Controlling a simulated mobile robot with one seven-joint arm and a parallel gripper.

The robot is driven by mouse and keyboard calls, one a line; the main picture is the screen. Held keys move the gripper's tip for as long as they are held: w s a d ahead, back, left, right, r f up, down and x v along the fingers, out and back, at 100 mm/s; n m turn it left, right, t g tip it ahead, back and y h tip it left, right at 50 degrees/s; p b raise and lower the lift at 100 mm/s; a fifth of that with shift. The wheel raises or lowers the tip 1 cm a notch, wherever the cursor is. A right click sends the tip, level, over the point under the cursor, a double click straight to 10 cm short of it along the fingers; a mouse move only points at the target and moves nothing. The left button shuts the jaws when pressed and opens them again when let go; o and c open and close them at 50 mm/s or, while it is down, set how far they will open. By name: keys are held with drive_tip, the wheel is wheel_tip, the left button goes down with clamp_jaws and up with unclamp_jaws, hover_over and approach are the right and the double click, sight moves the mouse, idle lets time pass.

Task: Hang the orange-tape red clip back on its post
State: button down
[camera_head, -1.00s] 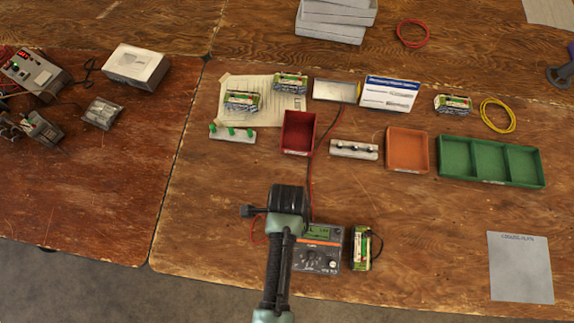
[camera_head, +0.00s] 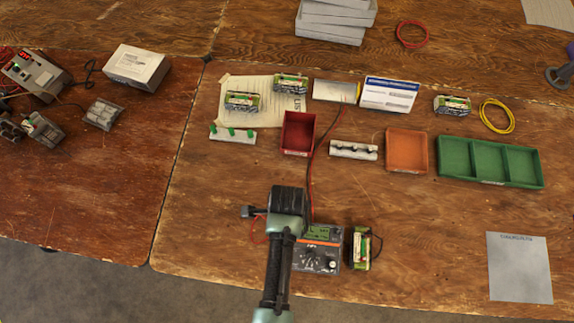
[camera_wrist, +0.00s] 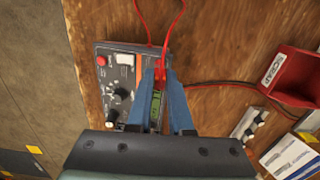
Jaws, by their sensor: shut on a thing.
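My gripper (camera_wrist: 162,78) is shut on a slim red clip (camera_wrist: 160,70) with a red lead looping from it, in the wrist view. The clip is above or beside the meter; its height is unclear, and I cannot make out orange tape on it. In the head view my arm hides the fingertips and the clip. The dark multimeter (camera_head: 318,256) lies just right of my gripper; it also shows in the wrist view (camera_wrist: 115,85). A white rack with dark posts (camera_head: 353,151) stands behind to the right. Another white rack with green posts (camera_head: 232,137) stands behind to the left.
A battery pack (camera_head: 361,248) with a black lead stands right of the meter. A red bin (camera_head: 297,134), an orange tray (camera_head: 406,151) and a green divided tray (camera_head: 489,162) stand farther back. Red and black leads cross the table behind the meter. The front right is mostly clear.

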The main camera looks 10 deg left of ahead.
drive_tip(key=c, duration=0.7)
unclamp_jaws()
drive_tip(key=shift+c, duration=0.2)
drive_tip(key=shift+o, duration=0.3)
drive_tip(key=shift+o, duration=0.7)
drive_tip(key=shift+r, duration=0.1)
wheel_tip(320, 180, up, 7)
drive_tip(key=p, duration=0.8)
drive_tip(key=shift+r, duration=0.15)
